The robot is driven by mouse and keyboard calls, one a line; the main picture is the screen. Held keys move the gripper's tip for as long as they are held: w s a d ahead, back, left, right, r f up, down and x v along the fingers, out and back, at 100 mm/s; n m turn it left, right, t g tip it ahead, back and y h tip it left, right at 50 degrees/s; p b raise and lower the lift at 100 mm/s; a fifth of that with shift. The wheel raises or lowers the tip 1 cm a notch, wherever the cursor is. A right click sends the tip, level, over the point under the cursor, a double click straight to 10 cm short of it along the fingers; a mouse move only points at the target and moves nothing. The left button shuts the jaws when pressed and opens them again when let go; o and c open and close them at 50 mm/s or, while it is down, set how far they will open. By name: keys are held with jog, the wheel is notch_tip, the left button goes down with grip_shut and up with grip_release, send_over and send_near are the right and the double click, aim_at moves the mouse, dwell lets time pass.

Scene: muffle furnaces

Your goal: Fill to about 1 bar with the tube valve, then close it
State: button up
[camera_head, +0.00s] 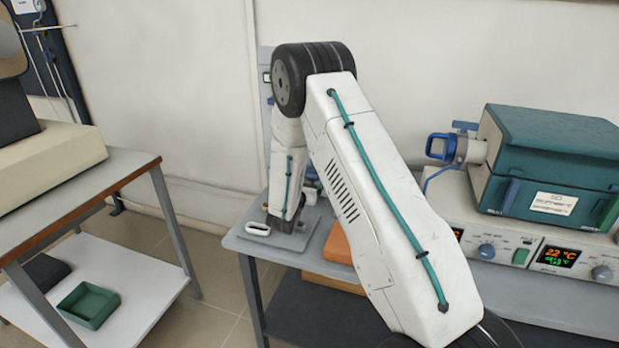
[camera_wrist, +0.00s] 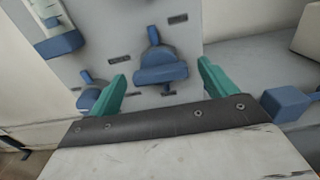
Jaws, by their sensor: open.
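In the wrist view a grey upright panel (camera_wrist: 110,35) carries a blue valve handle (camera_wrist: 160,68) at its middle and a second blue handle (camera_wrist: 88,98) lower left. Small dark labels sit near them, too small to read, so I cannot tell which is the tube valve. My gripper (camera_wrist: 162,70) has two teal fingers spread apart with nothing between them. The middle handle appears between and beyond the fingertips; I see no clear contact. In the head view my arm hides the handles and most of the panel. No pressure gauge can be made out.
A clear tube with a blue base (camera_wrist: 60,43) is on the panel's upper left. A blue block (camera_wrist: 290,102) is close at right. In the head view, a teal furnace (camera_head: 550,150) stands on the bench at right, and a side table (camera_head: 75,200) at left with floor between.

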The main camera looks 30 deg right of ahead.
jog(key=shift+x, duration=1.05)
jog(key=c, duration=1)
jog(key=shift+m, duration=0.4)
jog(key=m, duration=0.3)
jog(key=shift+m, duration=0.4)
jog(key=m, duration=0.4)
jog(key=shift+s, duration=0.1)
jog(key=m, duration=0.9)
jog(key=shift+f, duration=0.1)
jog(key=shift+m, duration=0.3)
